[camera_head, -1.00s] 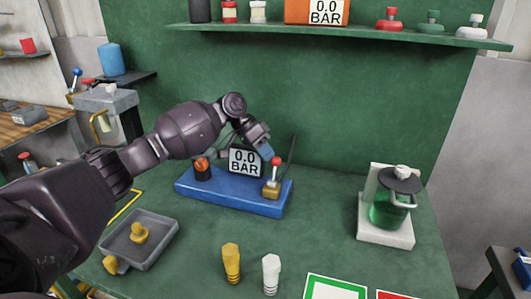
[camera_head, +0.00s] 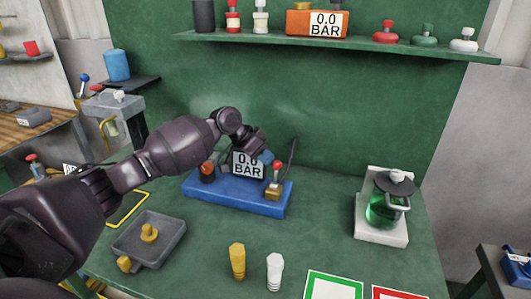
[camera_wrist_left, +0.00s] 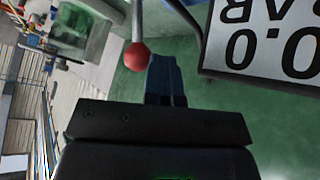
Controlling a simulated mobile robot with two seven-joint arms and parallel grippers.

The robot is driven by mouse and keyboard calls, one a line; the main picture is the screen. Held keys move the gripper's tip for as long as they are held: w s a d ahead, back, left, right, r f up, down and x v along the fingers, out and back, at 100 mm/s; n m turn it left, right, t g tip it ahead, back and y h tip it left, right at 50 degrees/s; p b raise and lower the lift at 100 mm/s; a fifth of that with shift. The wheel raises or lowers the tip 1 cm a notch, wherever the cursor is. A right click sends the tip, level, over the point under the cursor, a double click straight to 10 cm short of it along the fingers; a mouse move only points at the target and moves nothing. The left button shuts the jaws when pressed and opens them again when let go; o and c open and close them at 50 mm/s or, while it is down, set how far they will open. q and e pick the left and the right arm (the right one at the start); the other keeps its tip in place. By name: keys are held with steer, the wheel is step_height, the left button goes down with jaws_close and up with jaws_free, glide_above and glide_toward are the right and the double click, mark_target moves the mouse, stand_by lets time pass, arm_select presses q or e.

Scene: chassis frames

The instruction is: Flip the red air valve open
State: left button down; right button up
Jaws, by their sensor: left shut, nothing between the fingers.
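The red air valve is a lever with a red ball knob (camera_head: 277,165) on a brass block at the right end of a blue base (camera_head: 232,197). The lever stands nearly upright. My left gripper (camera_head: 263,151) is shut and empty, just left of and slightly above the knob. In the left wrist view the shut blue fingertips (camera_wrist_left: 166,78) are close beside the red knob (camera_wrist_left: 137,56); I cannot tell whether they touch. The gauge (camera_head: 248,165) behind reads 0.0 BAR, its top partly covered by my gripper. My right gripper is out of view.
A black cylinder with an orange-red top (camera_head: 207,170) stands on the base's left end. A grey tray (camera_head: 172,229) with yellow pieces is front left. Yellow (camera_head: 237,261) and white (camera_head: 274,270) fittings stand in front. A green-liquid vessel (camera_head: 386,205) stands right.

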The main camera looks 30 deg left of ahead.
arm_select(q)
steer(key=s+d+r+m+t+p, duration=0.1)
steer(key=s+m+t+p, duration=0.1)
steer(key=s+t, duration=0.4)
steer(key=shift+s+d+r+m+t+p, duration=0.2)
steer(key=shift+d+m+t+p, duration=0.2)
steer(key=shift+m+t, duration=0.5)
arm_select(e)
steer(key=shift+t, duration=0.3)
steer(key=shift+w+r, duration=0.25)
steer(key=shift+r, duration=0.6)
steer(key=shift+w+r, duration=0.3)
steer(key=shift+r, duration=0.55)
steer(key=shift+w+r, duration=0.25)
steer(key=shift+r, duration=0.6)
arm_select(q)
steer(key=shift+a, duration=0.1)
